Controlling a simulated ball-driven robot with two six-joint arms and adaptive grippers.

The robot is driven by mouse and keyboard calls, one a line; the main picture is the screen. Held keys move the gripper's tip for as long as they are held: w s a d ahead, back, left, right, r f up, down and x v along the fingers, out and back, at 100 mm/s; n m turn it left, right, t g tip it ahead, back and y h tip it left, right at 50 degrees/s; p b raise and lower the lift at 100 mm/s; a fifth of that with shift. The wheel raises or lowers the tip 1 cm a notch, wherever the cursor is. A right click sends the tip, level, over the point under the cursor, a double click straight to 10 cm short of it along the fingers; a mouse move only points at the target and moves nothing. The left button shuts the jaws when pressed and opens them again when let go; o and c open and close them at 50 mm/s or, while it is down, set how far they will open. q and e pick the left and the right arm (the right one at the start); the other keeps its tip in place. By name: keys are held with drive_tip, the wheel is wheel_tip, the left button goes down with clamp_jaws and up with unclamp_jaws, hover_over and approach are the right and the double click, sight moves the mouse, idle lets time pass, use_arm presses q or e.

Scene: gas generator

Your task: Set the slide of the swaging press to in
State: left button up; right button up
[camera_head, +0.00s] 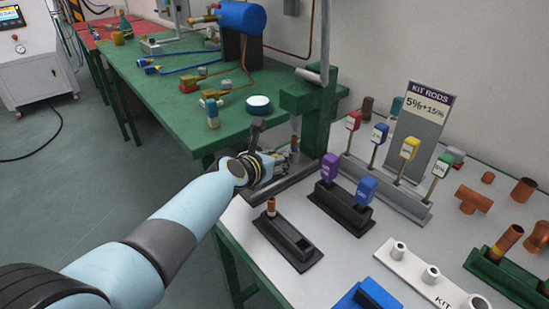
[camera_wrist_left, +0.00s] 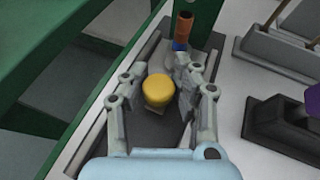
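The green swaging press (camera_head: 312,105) stands at the left end of the white table. Its slide carries a round yellow knob (camera_wrist_left: 158,90) above a dark base channel. A copper tube with a blue band (camera_wrist_left: 184,32) stands just beyond the knob, by the press column. My left gripper (camera_wrist_left: 160,100) is low over the channel with one finger on each side of the knob. Gaps show between the fingers and the knob, so it is open. In the head view my left gripper (camera_head: 280,162) partly hides the slide and knob. My right gripper is not in view.
A black holder with a copper-tipped rod (camera_head: 290,240) stands right of my left arm. A black block with purple and blue tags (camera_head: 340,205) and the kit rods rack (camera_head: 405,185) stand farther right. A green bench (camera_head: 170,110) lies beyond. White table is bare near the holder.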

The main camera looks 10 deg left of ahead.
use_arm(q)
drive_tip(key=o, duration=0.4)
drive_tip(key=v, duration=1.2)
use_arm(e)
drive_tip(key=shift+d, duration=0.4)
